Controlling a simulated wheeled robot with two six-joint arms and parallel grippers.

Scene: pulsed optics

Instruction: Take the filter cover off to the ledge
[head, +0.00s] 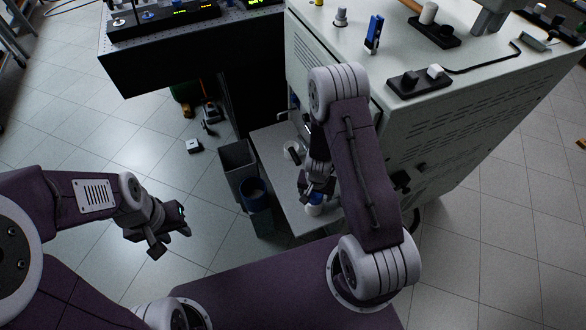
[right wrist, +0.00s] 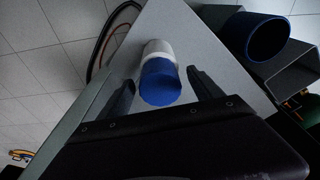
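A short white cylinder with a blue end (right wrist: 160,80) stands on the pale grey ledge (right wrist: 205,30) beside the cabinet; I take the blue part to be the filter cover. In the head view the blue-and-white piece (head: 315,208) is partly hidden under my right gripper (head: 317,190). In the right wrist view my right gripper (right wrist: 163,92) is open, one finger on each side of the blue part, with a gap on both sides. The ledge also shows in the head view (head: 275,150). My left gripper (head: 172,238) looks open and empty, over the floor at left.
A grey bin (head: 238,160) and a dark blue bin (head: 257,205) stand left of the ledge. The large pale cabinet (head: 450,110) rises to its right, with small devices on top. A dark bench (head: 180,50) is at the back left. Open tiled floor lies at left.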

